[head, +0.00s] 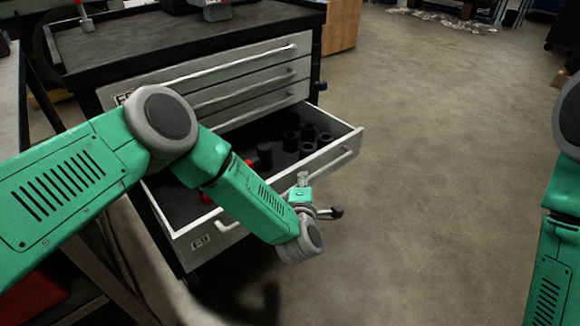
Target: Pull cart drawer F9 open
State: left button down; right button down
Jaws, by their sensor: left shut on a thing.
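The cart (180,48) stands at the upper left with a stack of grey-fronted drawers. Drawer F9 (201,242), the lowest one that I can see clearly, is out from the cart and its inside shows. Its long bar handle (345,157) runs along the front. My left gripper (318,197) is at the middle of this front, shut on the handle; my wrist partly hides the grip. My left arm crosses over the drawer's left part and hides some of it. My right gripper is out of view; only part of my right arm shows at the right edge.
Several black cylindrical pieces (308,132) and some red-handled items lie in the drawer. The drawers above (245,95) are shut. Open floor (430,190) lies to the right of the cart. A dark frame and shelf stand at the lower left.

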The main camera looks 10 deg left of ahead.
pick_arm(q)
jog(key=s+d, duration=0.1)
jog(key=d, duration=0.1)
jog(key=s+d, duration=0.2)
jog(key=shift+s+d+f, duration=0.1)
jog(key=shift+s+d, duration=0.1)
jog(key=shift+d, duration=0.05)
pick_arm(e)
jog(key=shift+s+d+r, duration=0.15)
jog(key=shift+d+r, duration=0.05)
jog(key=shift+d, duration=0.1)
pick_arm(q)
jog(key=shift+w+a, duration=0.1)
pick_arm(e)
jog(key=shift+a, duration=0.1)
pick_arm(q)
jog(key=c, duration=1.6)
grip_release()
jog(key=shift+o, duration=0.2)
jog(key=shift+w, duration=0.1)
jog(key=shift+d, duration=0.2)
